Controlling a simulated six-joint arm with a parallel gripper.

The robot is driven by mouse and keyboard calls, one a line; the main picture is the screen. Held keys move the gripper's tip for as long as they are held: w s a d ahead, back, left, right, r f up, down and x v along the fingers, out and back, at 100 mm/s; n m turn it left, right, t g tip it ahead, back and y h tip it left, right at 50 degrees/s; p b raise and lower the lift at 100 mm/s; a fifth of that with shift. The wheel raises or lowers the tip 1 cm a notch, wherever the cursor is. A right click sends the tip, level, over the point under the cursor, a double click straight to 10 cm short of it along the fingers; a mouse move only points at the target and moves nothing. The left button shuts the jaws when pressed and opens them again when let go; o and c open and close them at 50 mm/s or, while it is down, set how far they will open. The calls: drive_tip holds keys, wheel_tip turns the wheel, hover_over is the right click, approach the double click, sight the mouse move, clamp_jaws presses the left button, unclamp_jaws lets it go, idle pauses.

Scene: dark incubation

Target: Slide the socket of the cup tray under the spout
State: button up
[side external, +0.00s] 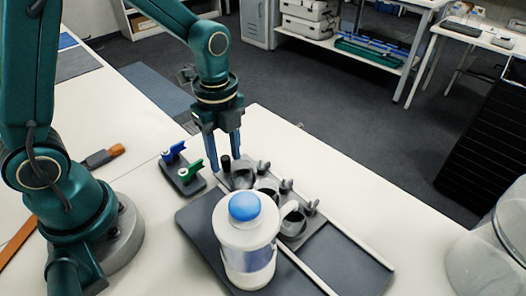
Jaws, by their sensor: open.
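The cup tray (290,222) is a dark grey carrier with several round sockets in a row and small prongs along its far side. It lies on a dark base plate (343,262) between light rails. My gripper (222,158) points down over the tray's far left end, fingers apart.
A small dark stand with a blue valve (173,152) and a green valve (190,171) sits left of the tray. A clear container (488,255) stands at the right edge. An orange-handled tool (103,156) lies at left.

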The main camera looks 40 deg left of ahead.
sight(245, 171)
drive_tip(key=shift+s+d, duration=0.1)
drive_tip(key=shift+d, duration=2.95)
drive_tip(key=shift+r, duration=2.25)
drive_tip(key=shift+a, duration=0.1)
